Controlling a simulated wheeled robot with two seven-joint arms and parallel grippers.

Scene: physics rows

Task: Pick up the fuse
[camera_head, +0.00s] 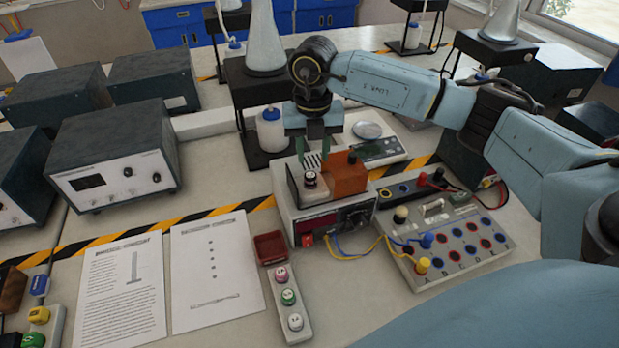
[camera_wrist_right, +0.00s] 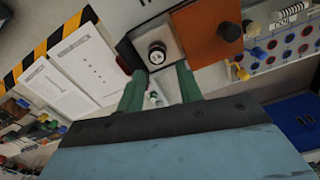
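A small round dark cap with a pale top, which looks like the fuse (camera_head: 310,179), stands upright on top of a grey and white power unit (camera_head: 291,226). In the right wrist view the fuse (camera_wrist_right: 157,53) shows just beyond the fingertips, between their lines. My right gripper (camera_head: 314,158) hangs above and just behind it, pointing down. Its two green fingers are apart with nothing held between them, as the right wrist view (camera_wrist_right: 157,73) shows. I cannot tell the exact gap to the fuse. My left gripper is not in view.
An orange block (camera_head: 346,176) stands right beside the fuse on the unit. A terminal board (camera_head: 458,240) with wires lies to the right. Paper sheets (camera_head: 124,290) lie left.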

